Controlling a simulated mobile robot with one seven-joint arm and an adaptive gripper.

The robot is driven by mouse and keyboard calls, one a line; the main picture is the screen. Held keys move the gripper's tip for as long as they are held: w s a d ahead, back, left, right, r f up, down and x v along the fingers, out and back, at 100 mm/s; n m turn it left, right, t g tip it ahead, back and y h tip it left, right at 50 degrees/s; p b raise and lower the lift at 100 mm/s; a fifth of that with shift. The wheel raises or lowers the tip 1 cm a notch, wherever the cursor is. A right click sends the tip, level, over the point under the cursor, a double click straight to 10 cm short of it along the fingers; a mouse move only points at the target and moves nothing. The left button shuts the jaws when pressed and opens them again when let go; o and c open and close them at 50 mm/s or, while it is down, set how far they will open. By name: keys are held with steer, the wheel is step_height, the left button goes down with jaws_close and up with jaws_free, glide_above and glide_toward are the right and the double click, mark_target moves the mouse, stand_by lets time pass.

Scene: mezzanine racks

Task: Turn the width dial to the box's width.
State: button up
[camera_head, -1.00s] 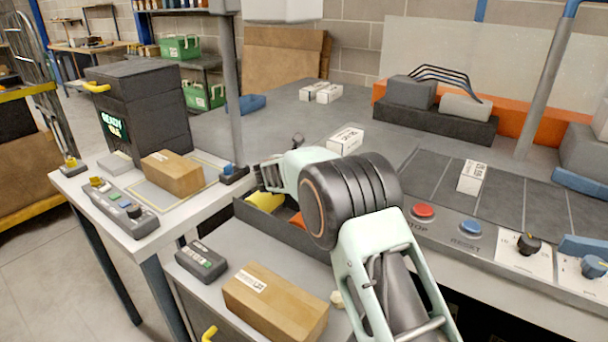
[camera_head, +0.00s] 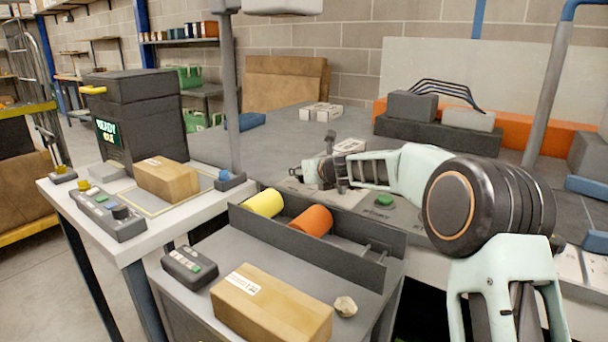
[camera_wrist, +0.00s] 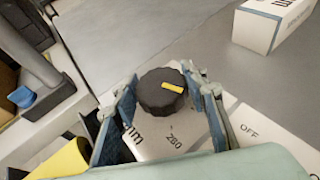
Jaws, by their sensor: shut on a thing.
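The pointer aims to the right. My gripper (camera_wrist: 163,95) is shut on the dial, with a blue-padded finger on each side. In the head view my gripper (camera_head: 305,173) is at the bench's left edge, and the dial cannot be made out there. One brown box (camera_head: 168,181) lies on the left table. Another brown box (camera_head: 270,305) with a white label lies on the cart.
A white box (camera_wrist: 270,24) lies behind the dial. An OFF label (camera_wrist: 248,130) is right of it. A yellow roll (camera_head: 264,204) and an orange roll (camera_head: 311,221) lie in a tray below my forearm. A post (camera_head: 230,95) rises left of my gripper.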

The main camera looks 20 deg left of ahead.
steer(key=shift+n+g+y+p, duration=0.8)
steer(key=shift+n+g+y, duration=0.1)
steer(key=shift+n+g, duration=0.15)
steer(key=shift+n, duration=0.25)
steer(key=o, duration=1.2)
steer(key=shift+c, duration=0.2)
steer(key=v, duration=1.2)
steer(key=shift+d+f, duration=0.1)
